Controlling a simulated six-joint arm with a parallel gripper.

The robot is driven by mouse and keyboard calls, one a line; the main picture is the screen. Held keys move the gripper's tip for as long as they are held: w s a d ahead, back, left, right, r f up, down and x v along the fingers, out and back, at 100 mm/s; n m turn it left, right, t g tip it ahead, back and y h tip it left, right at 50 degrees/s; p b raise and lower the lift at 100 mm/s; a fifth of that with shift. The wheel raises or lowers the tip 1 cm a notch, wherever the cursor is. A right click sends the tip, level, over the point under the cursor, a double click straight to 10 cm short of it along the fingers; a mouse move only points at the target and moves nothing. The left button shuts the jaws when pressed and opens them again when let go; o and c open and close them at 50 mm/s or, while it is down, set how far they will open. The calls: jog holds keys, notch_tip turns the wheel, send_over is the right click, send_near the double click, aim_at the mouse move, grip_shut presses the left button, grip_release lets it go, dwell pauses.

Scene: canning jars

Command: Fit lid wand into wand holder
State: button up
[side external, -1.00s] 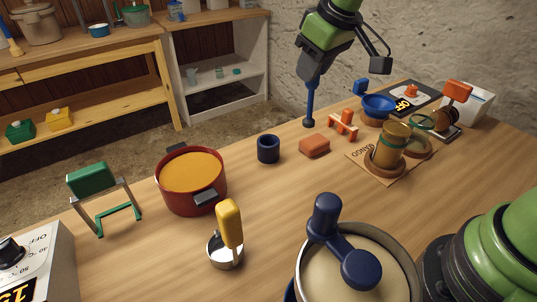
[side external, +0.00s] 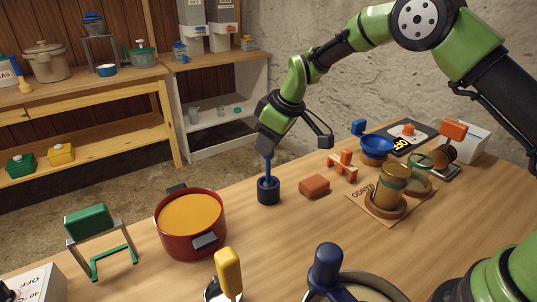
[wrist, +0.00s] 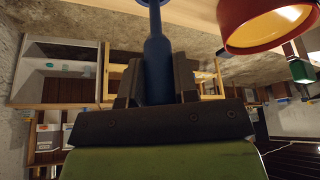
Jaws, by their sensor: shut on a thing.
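The lid wand (side external: 268,166) is a slim dark blue rod that hangs upright below my gripper (side external: 268,150). My gripper is shut on its thicker upper part, which also shows between the fingers in the wrist view (wrist: 157,65). The wand holder (side external: 268,191) is a small dark blue cup standing on the wooden table. The rod runs down to the holder's opening, and its wide lower tip is hidden there, apparently inside. How deep it sits I cannot tell. In the wrist view a blue round edge shows at the top, partly cut off.
A red pot (side external: 190,225) of orange contents stands left of the holder. An orange-red block (side external: 314,186) lies close to its right, with an orange stand (side external: 343,165) and a jar (side external: 391,187) beyond. The table in front of the holder is clear.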

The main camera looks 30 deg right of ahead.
aim_at(268, 161)
jog(key=shift+f, duration=1.4)
jog(key=shift+f, duration=0.2)
jog(key=o, duration=0.9)
jog(key=shift+r, duration=0.15)
